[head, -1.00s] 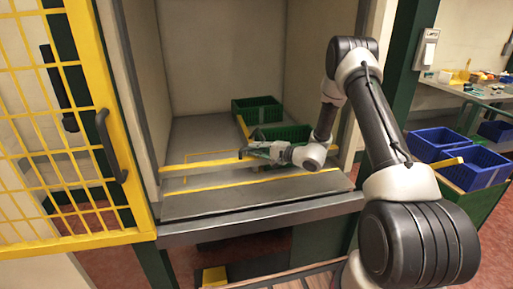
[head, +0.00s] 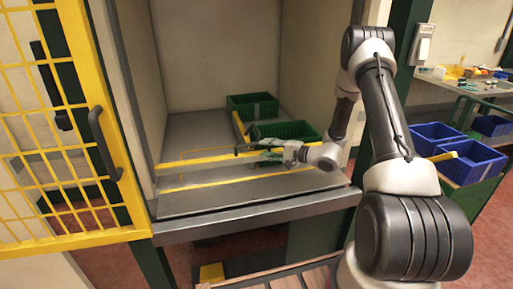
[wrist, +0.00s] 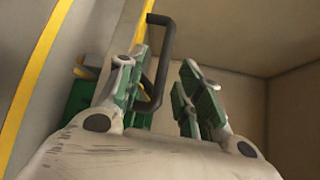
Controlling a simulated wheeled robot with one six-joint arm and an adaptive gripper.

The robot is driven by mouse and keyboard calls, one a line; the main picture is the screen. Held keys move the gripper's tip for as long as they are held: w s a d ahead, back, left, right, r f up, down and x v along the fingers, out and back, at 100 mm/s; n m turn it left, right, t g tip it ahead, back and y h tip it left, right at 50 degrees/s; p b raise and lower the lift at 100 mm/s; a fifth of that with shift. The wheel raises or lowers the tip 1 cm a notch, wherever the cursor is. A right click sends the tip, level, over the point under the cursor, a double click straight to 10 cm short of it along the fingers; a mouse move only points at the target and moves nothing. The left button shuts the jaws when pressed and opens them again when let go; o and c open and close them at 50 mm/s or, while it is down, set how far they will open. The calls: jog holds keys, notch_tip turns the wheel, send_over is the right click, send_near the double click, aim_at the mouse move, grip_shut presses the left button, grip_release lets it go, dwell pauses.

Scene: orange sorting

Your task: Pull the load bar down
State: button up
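A yellow load bar (head: 205,157) runs across the front of the bay. A dark U-shaped handle (wrist: 163,62) shows in the wrist view, by the yellow bar (wrist: 146,22); in the head view it is a small dark shape (head: 244,149) at my fingertips. My gripper (wrist: 160,85) is open, with green-padded fingers on both sides. The handle stands close to the left finger, and its lower end meets that finger's outline; I cannot tell whether they touch. The right finger is clear of it. In the head view my gripper (head: 265,149) is small and partly blurred into the bins behind.
Green bins (head: 252,105) stand inside the bay behind the bar. A grey ledge (head: 255,210) runs along the bay's front. A yellow mesh door (head: 72,125) stands at left. Blue bins (head: 437,138) sit at right, beyond a green post.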

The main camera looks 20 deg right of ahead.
jog(key=v, duration=0.5)
jog(key=shift+a, duration=0.1)
